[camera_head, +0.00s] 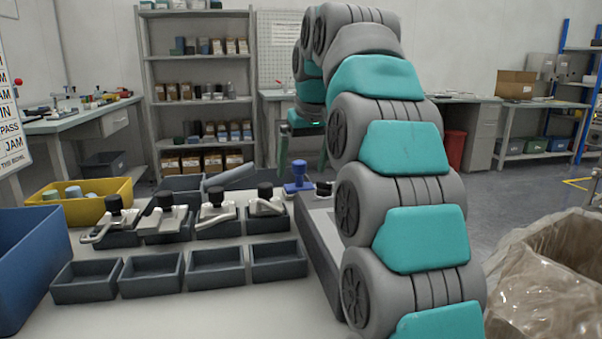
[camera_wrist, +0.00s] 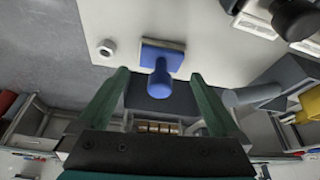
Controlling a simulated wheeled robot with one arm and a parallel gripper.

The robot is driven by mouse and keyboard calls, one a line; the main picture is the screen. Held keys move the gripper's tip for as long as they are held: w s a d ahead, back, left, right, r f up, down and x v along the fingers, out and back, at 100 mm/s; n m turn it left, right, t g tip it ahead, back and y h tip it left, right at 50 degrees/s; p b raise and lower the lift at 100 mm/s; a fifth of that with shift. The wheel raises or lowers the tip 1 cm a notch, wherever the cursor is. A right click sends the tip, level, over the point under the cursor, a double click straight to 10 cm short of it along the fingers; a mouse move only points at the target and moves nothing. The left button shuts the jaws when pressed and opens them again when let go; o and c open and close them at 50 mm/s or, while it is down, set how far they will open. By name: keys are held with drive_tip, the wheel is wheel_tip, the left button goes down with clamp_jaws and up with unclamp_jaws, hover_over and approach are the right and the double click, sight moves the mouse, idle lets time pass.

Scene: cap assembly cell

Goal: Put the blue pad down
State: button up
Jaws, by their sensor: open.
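The blue pad (camera_head: 298,178) stands upright near the far edge of the work table, beside a grey block. In the wrist view the blue pad (camera_wrist: 161,82) shows its rounded handle toward me and its square base on the pale table top. My gripper (camera_head: 303,155) is above and behind the pad in the head view. Its two green fingers are spread wide. In the wrist view my gripper (camera_wrist: 159,76) has one finger on each side of the pad's handle, with gaps and no visible contact.
Several dark trays (camera_head: 215,267) stand on the table, with clamp-like fixtures (camera_head: 215,212) behind them. A yellow bin (camera_head: 75,207) and a blue bin (camera_head: 30,255) are at left. A small round white-rimmed piece (camera_wrist: 106,48) lies beside the pad. A lined box (camera_head: 545,270) stands at right.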

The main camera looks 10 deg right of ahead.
drive_tip(key=p+v, duration=0.4)
drive_tip(key=v, duration=0.3)
drive_tip(key=shift+r, duration=0.15)
drive_tip(key=shift+d, duration=0.1)
